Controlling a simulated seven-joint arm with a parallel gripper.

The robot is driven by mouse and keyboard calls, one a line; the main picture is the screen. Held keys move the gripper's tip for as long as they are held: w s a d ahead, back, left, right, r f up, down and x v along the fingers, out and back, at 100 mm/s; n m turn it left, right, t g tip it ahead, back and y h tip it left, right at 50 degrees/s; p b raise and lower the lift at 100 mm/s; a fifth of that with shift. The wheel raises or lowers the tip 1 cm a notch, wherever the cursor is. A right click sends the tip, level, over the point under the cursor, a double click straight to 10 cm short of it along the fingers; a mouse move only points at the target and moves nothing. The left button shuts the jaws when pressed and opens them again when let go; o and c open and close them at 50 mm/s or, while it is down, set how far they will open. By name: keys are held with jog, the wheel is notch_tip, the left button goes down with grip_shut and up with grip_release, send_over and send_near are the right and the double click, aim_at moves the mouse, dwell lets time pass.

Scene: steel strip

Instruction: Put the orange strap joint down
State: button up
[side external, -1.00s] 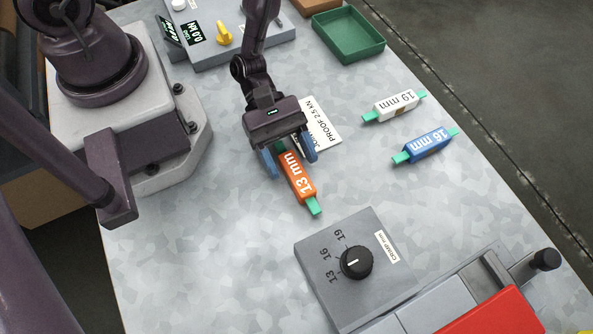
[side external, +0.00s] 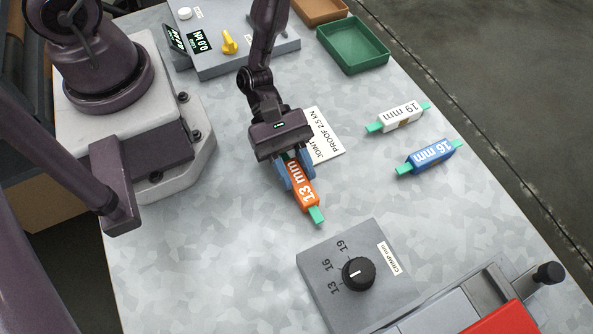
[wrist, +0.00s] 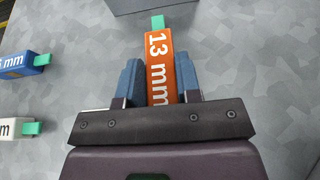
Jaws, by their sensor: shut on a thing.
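The orange strap joint (side external: 303,186) is a block marked "13 mm" with green strap ends. My gripper (side external: 296,176) is shut on it, with blue fingers on both sides. In the wrist view the orange joint (wrist: 159,68) lies lengthwise between the fingers (wrist: 160,85), its free green end pointing away from the palm. The near end is hidden by the gripper. The joint is at or close to the steel surface; I cannot tell whether it touches.
A white card (side external: 323,136) lies right behind my gripper. White 19 mm (side external: 401,117) and blue 16 mm (side external: 429,157) joints lie to the right. A grey dial box (side external: 352,275) stands in front. Green (side external: 353,46) and brown (side external: 318,8) trays stand behind. Bare steel lies left of the joint.

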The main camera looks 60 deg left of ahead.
aim_at(295, 172)
notch_tip(295, 172, up, 9)
jog(key=shift+r, duration=0.1)
jog(key=shift+a+n+t, duration=0.1)
jog(key=shift+n+t, duration=0.2)
jog(key=shift+t, duration=0.1)
jog(key=w+a+r+n+t+y, duration=0.4)
jog(key=w+a+n+t, duration=0.45)
jog(key=w, duration=0.55)
jog(key=w+a+r+n+t+y, duration=0.1)
jog(key=w+a+r+n+y, duration=0.1)
jog(key=a+r, duration=0.3)
jog(key=w+a+r+n+t+y, duration=0.2)
jog(key=w+a+r+n+y, duration=0.1)
jog(key=r, duration=0.8)
jog(key=shift+w+a+r, duration=0.4)
jog(key=shift+w+a, duration=0.25)
jog(key=shift+a, duration=0.25)
jog(key=shift+a+n+t, duration=0.1)
jog(key=shift+n+t, duration=0.15)
